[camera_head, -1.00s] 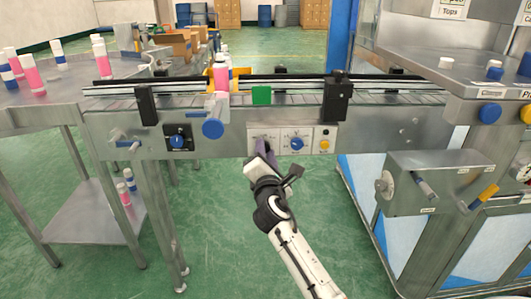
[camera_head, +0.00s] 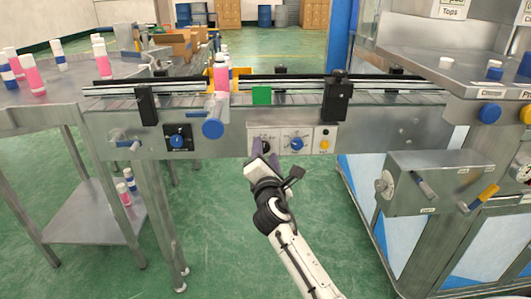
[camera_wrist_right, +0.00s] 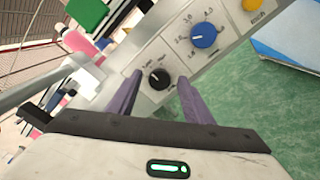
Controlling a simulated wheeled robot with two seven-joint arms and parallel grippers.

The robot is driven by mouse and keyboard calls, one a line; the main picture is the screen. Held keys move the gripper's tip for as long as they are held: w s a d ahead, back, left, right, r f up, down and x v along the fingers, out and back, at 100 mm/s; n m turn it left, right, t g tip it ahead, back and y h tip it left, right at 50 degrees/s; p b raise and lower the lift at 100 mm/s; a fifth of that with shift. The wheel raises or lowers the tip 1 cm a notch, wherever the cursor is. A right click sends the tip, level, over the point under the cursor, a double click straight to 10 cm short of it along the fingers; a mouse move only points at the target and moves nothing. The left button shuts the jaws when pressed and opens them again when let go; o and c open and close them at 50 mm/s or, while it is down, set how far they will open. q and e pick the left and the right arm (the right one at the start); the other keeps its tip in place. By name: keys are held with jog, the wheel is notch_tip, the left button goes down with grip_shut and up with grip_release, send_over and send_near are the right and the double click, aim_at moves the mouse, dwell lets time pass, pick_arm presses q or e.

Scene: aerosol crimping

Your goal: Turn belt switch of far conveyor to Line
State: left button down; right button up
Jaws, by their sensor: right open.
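The belt switch, a small black round knob (camera_wrist_right: 159,78) with a light pointer mark, sits on a pale panel on the conveyor's front side. Small print around it is too blurred to read surely. In the head view the knob (camera_head: 266,146) is partly hidden by my gripper. My right gripper (camera_head: 263,150) is open, its two purple fingers spread in front of the panel. In the right wrist view the fingers (camera_wrist_right: 159,88) stand on either side of the knob; I cannot tell whether they touch it. My left gripper is not in view.
Right of the switch are a blue dial (camera_head: 296,143) and a yellow button (camera_head: 325,145). A green block (camera_head: 262,95) is on the conveyor edge. A steel box with levers (camera_head: 440,183) stands right.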

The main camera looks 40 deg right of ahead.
jog(key=v, duration=1)
jog(key=shift+w, duration=0.1)
jog(key=s+a+f+m+g+y+p, duration=0.1)
jog(key=s+a+f+m+y+p, duration=0.2)
jog(key=f, duration=0.5)
jog(key=s+a+f+m+g+y, duration=0.25)
jog(key=s+a+f+y, duration=0.2)
jog(key=f, duration=0.25)
jog(key=s+a+f+m+g+y, duration=0.1)
jog(key=s+a+f+m, duration=0.2)
jog(key=s, duration=0.2)
jog(key=s+a+f+m+g+y+p, duration=0.1)
jog(key=s+a+f+m+y, duration=0.1)
jog(key=s, duration=0.4)
jog(key=s+a+f+m+g+y+p, duration=0.1)
jog(key=s+a+f+m, duration=0.3)
jog(key=s+a+m, duration=0.1)
jog(key=shift+s+a+f+m, duration=0.2)
jog(key=shift+s+f+m, duration=0.15)
jog(key=shift+s+f, duration=0.05)
jog(key=shift+y, duration=0.25)
